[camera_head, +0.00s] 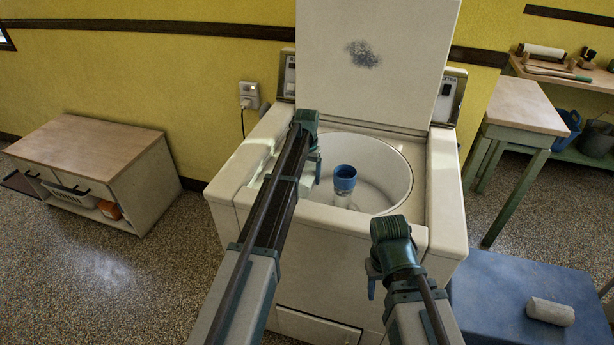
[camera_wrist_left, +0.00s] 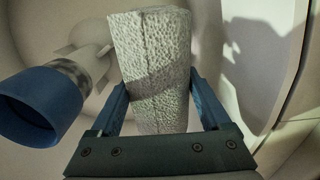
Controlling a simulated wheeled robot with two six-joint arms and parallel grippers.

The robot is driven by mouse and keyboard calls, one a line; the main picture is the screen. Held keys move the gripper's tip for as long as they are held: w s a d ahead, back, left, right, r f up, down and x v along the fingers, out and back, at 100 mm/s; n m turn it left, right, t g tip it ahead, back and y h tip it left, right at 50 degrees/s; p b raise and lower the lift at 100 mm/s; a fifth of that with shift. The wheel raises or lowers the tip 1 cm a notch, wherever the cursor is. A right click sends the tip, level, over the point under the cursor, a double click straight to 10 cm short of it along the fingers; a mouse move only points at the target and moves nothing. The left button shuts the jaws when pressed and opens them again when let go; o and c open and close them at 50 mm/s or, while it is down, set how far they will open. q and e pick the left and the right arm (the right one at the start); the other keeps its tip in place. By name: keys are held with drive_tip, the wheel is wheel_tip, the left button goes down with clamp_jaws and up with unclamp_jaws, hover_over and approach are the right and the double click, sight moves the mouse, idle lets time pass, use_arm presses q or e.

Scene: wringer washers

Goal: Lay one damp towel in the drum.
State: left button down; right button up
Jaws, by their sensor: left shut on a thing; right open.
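My left gripper (camera_wrist_left: 158,92) is shut on a pale grey rolled towel (camera_wrist_left: 152,60) with a bumpy weave. In the wrist view the pale drum wall lies behind the towel, and the agitator (camera_wrist_left: 70,85) with its blue cap is to its left, apart from it. In the head view my left gripper (camera_head: 312,165) is over the left side of the open drum (camera_head: 402,180); the towel is mostly hidden there. The agitator's blue cap (camera_head: 344,178) stands in the drum's middle. My right gripper (camera_head: 374,280) is open and empty in front of the washer.
The washer's lid (camera_head: 375,60) stands open. A second rolled grey towel (camera_head: 550,311) lies on a blue stand (camera_head: 495,290) at the lower right. A low cabinet (camera_head: 100,150) is at the left, and a wood-topped table (camera_head: 522,105) is at the right. The floor at the lower left is clear.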

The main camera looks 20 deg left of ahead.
use_arm(q)
drive_tip(key=shift+f+b, duration=2.45)
drive_tip(key=shift+f, duration=0.4)
unclamp_jaws()
drive_tip(key=shift+r, duration=0.1)
wheel_tip(320, 180, up, 14)
drive_tip(key=p, duration=1.4)
